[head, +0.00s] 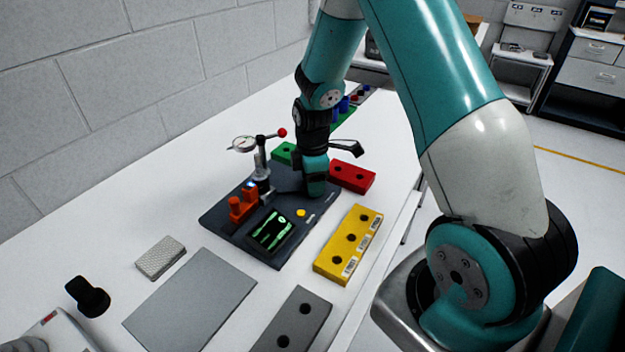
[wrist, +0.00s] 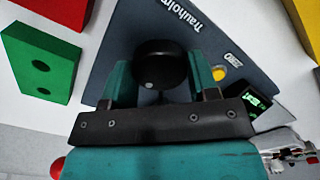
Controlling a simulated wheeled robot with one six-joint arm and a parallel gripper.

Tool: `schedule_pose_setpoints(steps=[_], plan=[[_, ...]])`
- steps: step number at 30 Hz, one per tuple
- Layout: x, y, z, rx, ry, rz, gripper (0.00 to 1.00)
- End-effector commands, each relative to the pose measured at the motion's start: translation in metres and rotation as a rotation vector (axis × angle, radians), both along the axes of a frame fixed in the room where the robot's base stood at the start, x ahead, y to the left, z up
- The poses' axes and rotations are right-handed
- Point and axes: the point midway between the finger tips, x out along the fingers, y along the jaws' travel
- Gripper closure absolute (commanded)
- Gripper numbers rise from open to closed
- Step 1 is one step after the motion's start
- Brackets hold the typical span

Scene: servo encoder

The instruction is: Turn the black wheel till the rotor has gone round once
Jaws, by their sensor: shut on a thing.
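The black wheel (wrist: 160,62) shows in the wrist view between the two teal fingers of my gripper (wrist: 160,82). It is a round dark knob with a small light dot near its lower left edge. My gripper is shut on it. In the head view my gripper (head: 314,188) points down onto the dark base plate (head: 222,218), and the wheel is hidden there. The rotor cannot be made out clearly. A small screen with green traces (head: 272,232) lies on the near part of the plate and partly shows in the wrist view (wrist: 248,106).
A red block (head: 352,176) and a yellow block (head: 348,245) lie right of the plate, a green block (head: 284,152) behind it. A dial gauge stand (head: 262,165) with a red knob rises close left of my gripper. Orange parts (head: 240,207) stand on the plate.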

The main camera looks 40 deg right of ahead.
Motion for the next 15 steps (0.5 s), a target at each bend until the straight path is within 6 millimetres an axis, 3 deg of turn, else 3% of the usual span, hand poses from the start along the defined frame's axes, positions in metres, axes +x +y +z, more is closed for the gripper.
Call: schedule_pose_setpoints(steps=[15], plan=[[0.0001,0.0000,0.0008,0.000,0.000,-0.437,0.69]])
